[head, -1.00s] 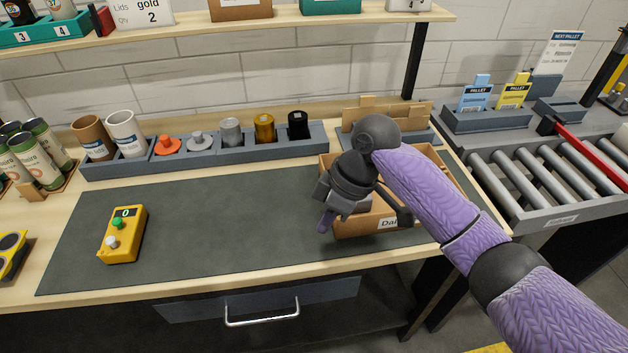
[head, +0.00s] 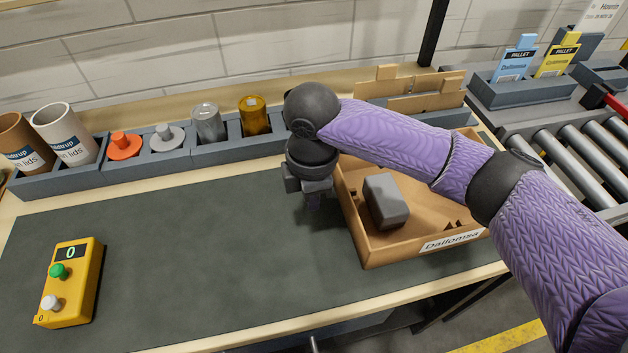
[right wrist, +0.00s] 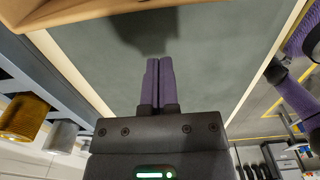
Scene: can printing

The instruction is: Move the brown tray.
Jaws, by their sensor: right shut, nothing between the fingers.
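My right gripper (head: 314,203) is just left of the tray's left wall, pointing down over the mat. In the right wrist view the purple fingers (right wrist: 159,84) are together with nothing between them, and the tray's edge (right wrist: 60,12) shows at the top left. My left gripper is not in view.
A grey rack (head: 180,162) with lids and cylinders runs along the back. A yellow button box (head: 72,282) stands at the left of the mat (head: 190,255). Brown dividers (head: 425,90) stand behind the tray. A roller conveyor (head: 570,160) is at the right. The mat's middle is clear.

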